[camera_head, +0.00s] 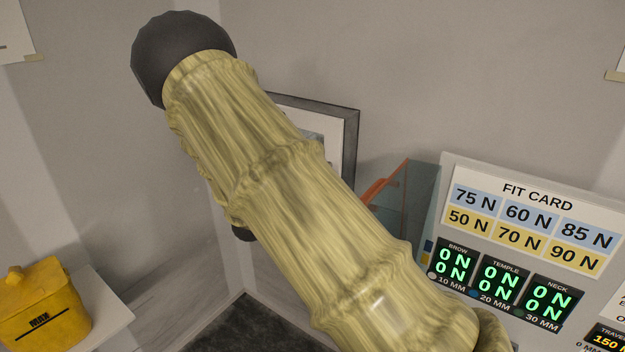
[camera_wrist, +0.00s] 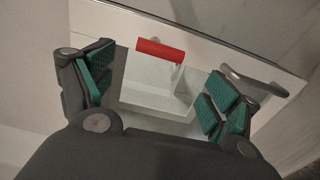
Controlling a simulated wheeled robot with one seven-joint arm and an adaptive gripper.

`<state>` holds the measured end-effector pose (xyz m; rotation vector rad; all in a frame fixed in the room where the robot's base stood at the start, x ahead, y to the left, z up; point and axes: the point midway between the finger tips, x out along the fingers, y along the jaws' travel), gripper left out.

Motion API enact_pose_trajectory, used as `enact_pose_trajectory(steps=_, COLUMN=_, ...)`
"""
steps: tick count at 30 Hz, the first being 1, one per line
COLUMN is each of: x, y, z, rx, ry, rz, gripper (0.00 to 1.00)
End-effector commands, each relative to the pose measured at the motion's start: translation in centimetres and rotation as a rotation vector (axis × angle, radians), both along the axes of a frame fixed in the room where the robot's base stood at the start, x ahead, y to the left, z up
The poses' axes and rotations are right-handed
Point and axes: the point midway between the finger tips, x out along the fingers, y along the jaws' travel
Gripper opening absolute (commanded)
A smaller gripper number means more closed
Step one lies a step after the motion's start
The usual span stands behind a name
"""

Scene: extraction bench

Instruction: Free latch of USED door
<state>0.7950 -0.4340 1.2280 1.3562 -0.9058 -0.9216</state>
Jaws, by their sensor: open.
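In the wrist view, my gripper (camera_wrist: 155,88) is open, its green-padded fingers spread wide with nothing between them. A red cylindrical grip (camera_wrist: 160,50) shows beyond the fingers, between them and toward the top; it looks apart from both. It lies in front of a pale panel (camera_wrist: 215,55) with a recessed opening below. A grey bar handle (camera_wrist: 255,82) is partly behind the right finger. No USED label is readable, so I cannot tell whether the red grip is that door's latch. In the head view, my sleeved arm hides the gripper.
In the head view, a FIT CARD panel (camera_head: 535,192) with green readouts stands at the right. A clear pane with a red-orange bar (camera_head: 385,185) is beside it, partly behind my arm. A yellow container (camera_head: 45,308) sits on a white ledge (camera_head: 105,310) at lower left.

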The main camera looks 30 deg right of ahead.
Motion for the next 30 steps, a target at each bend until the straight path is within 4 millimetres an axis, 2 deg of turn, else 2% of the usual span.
enact_pose_trajectory(steps=3, x=-0.5, y=1.4, z=0.1, rx=-0.001, ry=0.000, rz=0.002, gripper=0.88)
enact_pose_trajectory(steps=8, x=-0.9, y=2.3, z=0.1, rx=0.000, ry=-0.001, rz=0.000, gripper=0.88)
enact_pose_trajectory(steps=25, x=-1.0, y=2.4, z=-0.1, rx=0.001, ry=-0.001, rz=0.002, gripper=0.88)
enact_pose_trajectory(steps=28, x=-1.2, y=2.4, z=-1.5, rx=0.019, ry=0.001, rz=0.021, gripper=0.88)
enact_pose_trajectory(steps=30, x=-1.6, y=2.4, z=-3.8, rx=0.053, ry=0.006, rz=0.052, gripper=0.88)
